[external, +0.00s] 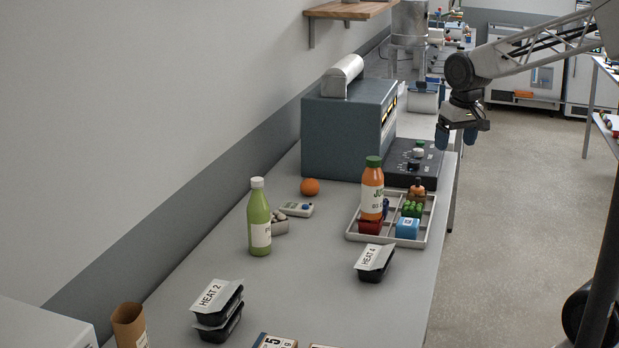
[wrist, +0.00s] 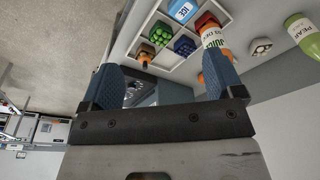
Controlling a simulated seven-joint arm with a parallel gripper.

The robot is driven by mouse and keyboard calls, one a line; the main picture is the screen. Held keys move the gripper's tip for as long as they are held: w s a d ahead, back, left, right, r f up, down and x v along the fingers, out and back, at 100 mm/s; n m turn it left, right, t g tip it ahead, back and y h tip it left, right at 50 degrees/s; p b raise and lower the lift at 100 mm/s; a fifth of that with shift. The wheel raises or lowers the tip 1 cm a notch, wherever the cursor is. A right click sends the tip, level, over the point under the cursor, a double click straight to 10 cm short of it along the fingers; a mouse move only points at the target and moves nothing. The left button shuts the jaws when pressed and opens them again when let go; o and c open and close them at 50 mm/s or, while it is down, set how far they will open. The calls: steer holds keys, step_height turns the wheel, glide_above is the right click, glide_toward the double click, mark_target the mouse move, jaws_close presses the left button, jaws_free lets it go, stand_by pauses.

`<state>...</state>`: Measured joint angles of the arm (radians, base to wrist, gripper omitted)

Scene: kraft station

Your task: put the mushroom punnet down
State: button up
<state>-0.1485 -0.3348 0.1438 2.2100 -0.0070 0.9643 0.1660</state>
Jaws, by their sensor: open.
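What looks like the mushroom punnet (external: 281,226), a small grey-brown container with pale round tops, is on the grey bench just right of the green bottle, which partly hides it. It also shows in the wrist view (wrist: 261,47), upper right, apart from my fingers. My gripper (external: 456,136) is open and empty, high at the bench's right edge near the black control panel, well away from the punnet. In the wrist view its two blue fingers stand wide apart with nothing between them (wrist: 164,75).
A divided white tray (external: 395,241) holds an orange juice bottle (external: 372,190), a blue box (external: 407,228) and other goods. A green bottle (external: 259,220), an orange (external: 310,187), black HEAT trays (external: 218,318) and a dark machine (external: 340,130) stand on the bench. The front-middle bench is clear.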

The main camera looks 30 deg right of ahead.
steer(key=s+d+f, duration=0.2)
steer(key=s+d, duration=0.1)
steer(key=s, duration=0.6)
steer(key=s+d+f, duration=0.2)
steer(key=s+d, duration=0.2)
steer(key=s, duration=0.5)
steer(key=shift+s+d+f+t, duration=0.2)
steer(key=shift+d+t, duration=0.05)
steer(key=shift+t, duration=0.15)
